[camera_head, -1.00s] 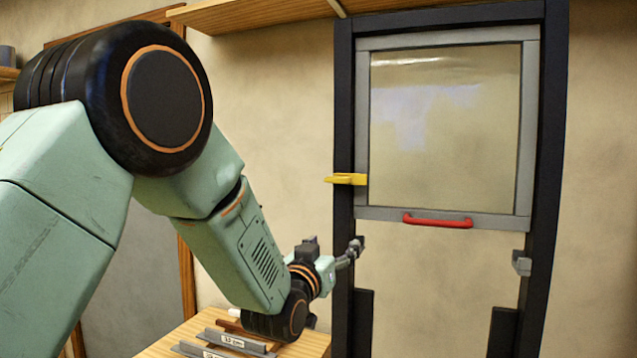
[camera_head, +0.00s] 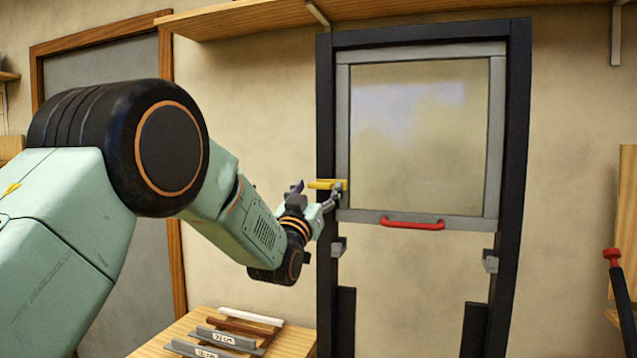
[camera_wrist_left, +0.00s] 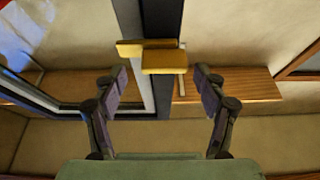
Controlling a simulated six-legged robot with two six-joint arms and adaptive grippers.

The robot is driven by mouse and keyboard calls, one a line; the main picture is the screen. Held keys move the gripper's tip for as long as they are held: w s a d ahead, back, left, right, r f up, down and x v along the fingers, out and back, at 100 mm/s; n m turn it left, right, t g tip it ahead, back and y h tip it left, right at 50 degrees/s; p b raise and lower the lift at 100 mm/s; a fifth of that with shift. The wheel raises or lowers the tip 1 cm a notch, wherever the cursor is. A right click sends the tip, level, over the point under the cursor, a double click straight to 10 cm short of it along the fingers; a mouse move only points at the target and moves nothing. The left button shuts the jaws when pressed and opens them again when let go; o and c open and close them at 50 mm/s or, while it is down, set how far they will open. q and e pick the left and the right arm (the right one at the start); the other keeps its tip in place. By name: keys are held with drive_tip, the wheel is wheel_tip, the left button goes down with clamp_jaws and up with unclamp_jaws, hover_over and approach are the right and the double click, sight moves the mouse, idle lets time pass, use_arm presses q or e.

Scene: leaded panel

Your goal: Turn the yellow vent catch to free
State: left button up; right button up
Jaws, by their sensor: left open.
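The yellow vent catch (camera_head: 327,184) is on the left post of the dark frame and lies level across it, overlapping the edge of the grey sash (camera_head: 342,130). It also shows in the left wrist view (camera_wrist_left: 164,62), top centre. My left gripper (camera_head: 338,189) is just below the catch in the head view. In the left wrist view its two fingers (camera_wrist_left: 158,80) are spread apart, one on each side of the catch, with nothing between the lower parts. I cannot tell whether a finger touches the catch. My right gripper is not in view.
A red handle (camera_head: 412,223) is on the sash's bottom rail. Grey brackets (camera_head: 490,262) sit on the frame posts below. A wooden table (camera_head: 290,343) with labelled bars stands at lower left. A wooden shelf (camera_head: 240,20) runs above. A red-topped dark bar stands at right.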

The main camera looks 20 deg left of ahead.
use_arm(q)
drive_tip(key=shift+w+a+r, duration=0.1)
drive_tip(key=shift+w+a, duration=0.25)
drive_tip(key=shift+w, duration=0.3)
drive_tip(key=shift+w+a, duration=0.1)
drive_tip(key=shift+w, duration=0.25)
drive_tip(key=shift+s+d, duration=0.1)
drive_tip(key=shift+d, duration=0.2)
drive_tip(key=shift+s+d+r, duration=0.1)
drive_tip(key=shift+s, duration=0.15)
drive_tip(key=shift+c, duration=1.3)
drive_tip(key=shift+w+a, duration=0.1)
drive_tip(key=shift+a, duration=0.2)
drive_tip(key=c, duration=0.5)
drive_tip(key=shift+d, duration=0.15)
drive_tip(key=shift+c, duration=2)
